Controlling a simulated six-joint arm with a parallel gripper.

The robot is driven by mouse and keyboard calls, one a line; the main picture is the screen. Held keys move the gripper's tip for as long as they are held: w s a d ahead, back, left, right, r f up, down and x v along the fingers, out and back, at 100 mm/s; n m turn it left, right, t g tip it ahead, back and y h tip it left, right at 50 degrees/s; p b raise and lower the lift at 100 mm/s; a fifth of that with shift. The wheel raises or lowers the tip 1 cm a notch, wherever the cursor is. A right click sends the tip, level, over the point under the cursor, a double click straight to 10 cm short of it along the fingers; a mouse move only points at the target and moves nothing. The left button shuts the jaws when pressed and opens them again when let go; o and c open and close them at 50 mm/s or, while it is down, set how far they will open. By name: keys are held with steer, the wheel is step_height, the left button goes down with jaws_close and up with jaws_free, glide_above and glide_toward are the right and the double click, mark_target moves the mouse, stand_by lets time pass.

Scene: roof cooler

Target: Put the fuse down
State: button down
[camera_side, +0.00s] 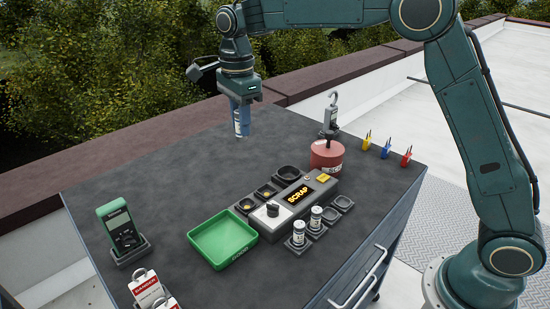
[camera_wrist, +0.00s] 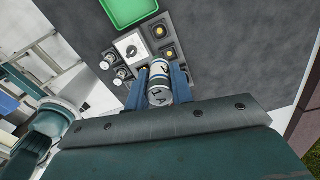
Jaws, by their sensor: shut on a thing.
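My gripper (camera_side: 241,120) is over the back part of the dark worktop, behind the tester unit. Its blue fingers are shut on a white cylindrical fuse with a dark-printed label. The fuse (camera_wrist: 158,84) shows between the fingers in the wrist view; in the side view the fingers mostly hide it. It looks upright and held above the worktop, though the gap below is hard to judge. Two other white fuses stand in holders at the unit's front, one left (camera_side: 299,232) and one right (camera_side: 316,218). The tester unit (camera_side: 272,219) has a dial and a lit display reading "SCRAP".
A green tray (camera_side: 222,238) lies left of the unit. Round sockets (camera_side: 266,192) line its back; empty holders (camera_side: 343,203) are at front right. A red cylinder (camera_side: 327,154), green meter (camera_side: 119,226), danger tags (camera_side: 146,288) and coloured clips (camera_side: 386,148) stand around. The back-left worktop is clear.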

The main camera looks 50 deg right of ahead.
step_height(320, 180, down, 16)
steer(key=shift+r, duration=0.1)
stand_by(0.5)
steer(key=shift+f, duration=2.1)
steer(key=shift+f, duration=0.35)
steer(key=c, duration=1.2)
jaws_free()
step_height(320, 180, up, 13)
